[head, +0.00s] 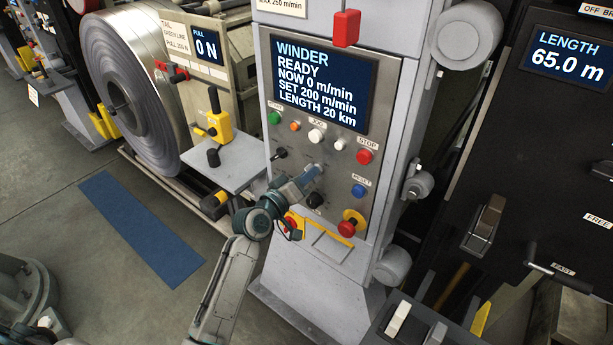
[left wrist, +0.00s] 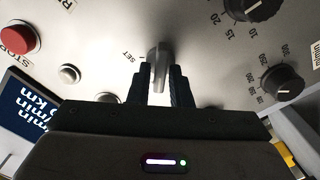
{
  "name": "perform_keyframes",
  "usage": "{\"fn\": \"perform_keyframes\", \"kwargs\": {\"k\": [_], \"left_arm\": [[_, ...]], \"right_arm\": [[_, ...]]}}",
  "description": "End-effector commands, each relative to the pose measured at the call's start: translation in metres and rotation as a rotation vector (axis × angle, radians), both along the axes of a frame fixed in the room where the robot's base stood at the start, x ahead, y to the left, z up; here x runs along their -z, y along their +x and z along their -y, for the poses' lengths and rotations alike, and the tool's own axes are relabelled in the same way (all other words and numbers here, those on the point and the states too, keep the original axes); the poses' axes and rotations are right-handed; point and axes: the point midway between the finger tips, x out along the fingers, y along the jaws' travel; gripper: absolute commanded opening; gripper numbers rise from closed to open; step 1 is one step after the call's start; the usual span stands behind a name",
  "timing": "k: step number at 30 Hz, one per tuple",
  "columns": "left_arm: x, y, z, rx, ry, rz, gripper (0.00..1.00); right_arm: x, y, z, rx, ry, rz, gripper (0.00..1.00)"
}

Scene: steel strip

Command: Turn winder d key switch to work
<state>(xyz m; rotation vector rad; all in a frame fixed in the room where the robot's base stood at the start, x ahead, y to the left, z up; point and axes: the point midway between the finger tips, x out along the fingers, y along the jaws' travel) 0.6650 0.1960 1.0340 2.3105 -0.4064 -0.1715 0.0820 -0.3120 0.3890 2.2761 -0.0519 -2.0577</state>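The winder panel (head: 345,185) has a lit screen (head: 318,82) reading WINDER READY, NOW 0 m/min. My left gripper (head: 314,173) is up against the panel below the white buttons, and it hides the key switch in the head view. In the left wrist view, the silver key switch (left wrist: 157,55) stands between the two dark fingertips of my left gripper (left wrist: 161,80). The fingers are close together, one on each side of the key, and appear closed on it. My right gripper is not in view.
Near the gripper are a red stop button (head: 364,157), a blue reset button (head: 358,190) and a red emergency button (head: 347,228) on yellow. Black dials (left wrist: 276,86) sit beside the key. A steel coil (head: 125,90) stands at left. A blue mat (head: 140,228) lies on open floor.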

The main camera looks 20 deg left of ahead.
Motion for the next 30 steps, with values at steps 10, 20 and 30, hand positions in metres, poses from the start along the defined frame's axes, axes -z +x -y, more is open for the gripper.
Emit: {"fn": "perform_keyframes", "kwargs": {"k": [10, 20, 30], "left_arm": [[0.0, 0.0, 0.0, 0.0, 0.001, 0.0, 0.33], [0.004, -0.045, -0.016, 0.0, 0.007, -0.001, 0.33], [0.002, -0.096, -0.035, 0.0, 0.003, 0.0, 0.33]], "right_arm": [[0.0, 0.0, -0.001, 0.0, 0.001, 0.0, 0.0], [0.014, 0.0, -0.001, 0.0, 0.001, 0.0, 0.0], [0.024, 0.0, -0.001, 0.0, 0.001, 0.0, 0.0]]}}
